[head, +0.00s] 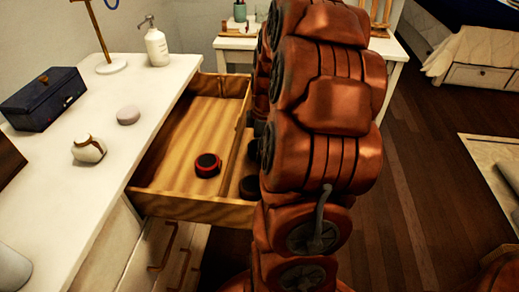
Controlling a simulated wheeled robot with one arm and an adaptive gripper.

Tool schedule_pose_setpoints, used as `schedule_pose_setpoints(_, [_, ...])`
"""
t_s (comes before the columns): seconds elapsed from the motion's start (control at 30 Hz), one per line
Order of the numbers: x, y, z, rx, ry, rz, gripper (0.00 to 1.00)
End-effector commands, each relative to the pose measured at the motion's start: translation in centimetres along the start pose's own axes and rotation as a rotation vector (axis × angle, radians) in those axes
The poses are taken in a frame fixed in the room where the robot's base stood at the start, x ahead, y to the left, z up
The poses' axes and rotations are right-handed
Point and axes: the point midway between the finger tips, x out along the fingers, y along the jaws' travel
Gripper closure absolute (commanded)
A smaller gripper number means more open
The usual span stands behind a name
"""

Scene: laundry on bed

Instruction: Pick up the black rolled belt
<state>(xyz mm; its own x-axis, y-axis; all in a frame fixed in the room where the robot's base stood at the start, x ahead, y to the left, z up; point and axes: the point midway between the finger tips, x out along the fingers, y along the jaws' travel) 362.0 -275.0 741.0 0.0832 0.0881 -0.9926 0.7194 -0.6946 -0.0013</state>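An open wooden drawer (190,208) sticks out from the white dresser. A round black roll with a red band (207,166) lies in its left compartment. A plain black round thing (249,186), possibly the black rolled belt, lies right of the divider near the front, partly hidden by my arm. Another dark round thing (259,129) shows farther back, also partly covered. I cannot tell surely which is the belt. My arm stands in front of the drawer's right side. My gripper is not in view.
The white dresser top (120,175) holds a dark blue box (44,99), a small white jar (88,149), a pale round thing (128,115) and a pump bottle (155,45). A white side table (232,43) stands behind. Dark wooden floor (415,170) is open at right.

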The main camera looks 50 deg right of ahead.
Motion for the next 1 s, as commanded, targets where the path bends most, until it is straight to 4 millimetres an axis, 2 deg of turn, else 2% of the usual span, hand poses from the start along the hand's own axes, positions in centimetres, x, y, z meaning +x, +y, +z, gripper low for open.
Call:
schedule_pose_setpoints(0.2, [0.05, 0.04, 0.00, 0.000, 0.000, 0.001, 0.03])
schedule_pose_setpoints(0.83, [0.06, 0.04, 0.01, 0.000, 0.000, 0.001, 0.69])
schedule_pose_setpoints(1.0, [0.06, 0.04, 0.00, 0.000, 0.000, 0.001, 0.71])
